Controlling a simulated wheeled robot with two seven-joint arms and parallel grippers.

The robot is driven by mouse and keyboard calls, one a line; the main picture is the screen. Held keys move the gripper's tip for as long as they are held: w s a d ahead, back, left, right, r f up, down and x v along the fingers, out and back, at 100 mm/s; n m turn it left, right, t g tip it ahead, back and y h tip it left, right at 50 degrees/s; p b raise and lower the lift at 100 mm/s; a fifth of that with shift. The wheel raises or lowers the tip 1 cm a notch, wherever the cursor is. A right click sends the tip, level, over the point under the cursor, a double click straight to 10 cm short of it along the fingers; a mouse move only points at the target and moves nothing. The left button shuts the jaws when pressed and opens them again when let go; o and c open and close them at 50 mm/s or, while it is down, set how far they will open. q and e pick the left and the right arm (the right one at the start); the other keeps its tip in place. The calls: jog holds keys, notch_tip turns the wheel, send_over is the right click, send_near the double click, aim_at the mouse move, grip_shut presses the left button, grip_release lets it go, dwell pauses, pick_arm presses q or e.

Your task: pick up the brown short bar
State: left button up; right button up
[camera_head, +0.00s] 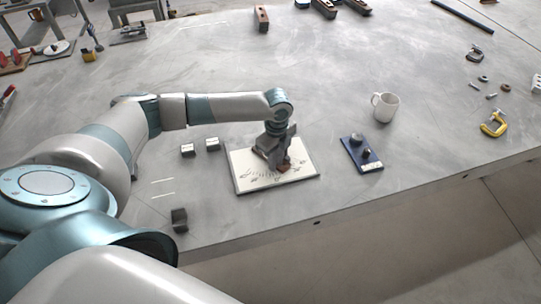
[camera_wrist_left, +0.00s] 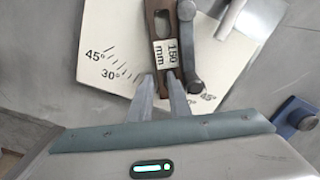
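The brown short bar (camera_wrist_left: 160,22), slotted and labelled 150 mm, lies over the white angle-marked board (camera_wrist_left: 110,30) in the left wrist view. In the head view a small brown part (camera_head: 284,166) shows beside my left gripper (camera_head: 275,160), above the board (camera_head: 305,176). In the left wrist view the two fingertips of my left gripper (camera_wrist_left: 163,78) flank the bar's near end, just below its label. Whether they press on it cannot be told. A dark grey bar with round knobs (camera_wrist_left: 189,45) sits close to its right. My right gripper is not in view.
A blue plate with dark knobs (camera_head: 361,153) and a white mug (camera_head: 385,106) stand right of the board. Two small blocks (camera_head: 200,146) lie to its left, and a dark block (camera_head: 179,219) near the table's front edge. The table middle behind is clear.

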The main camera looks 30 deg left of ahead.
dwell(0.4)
pick_arm(q)
grip_shut()
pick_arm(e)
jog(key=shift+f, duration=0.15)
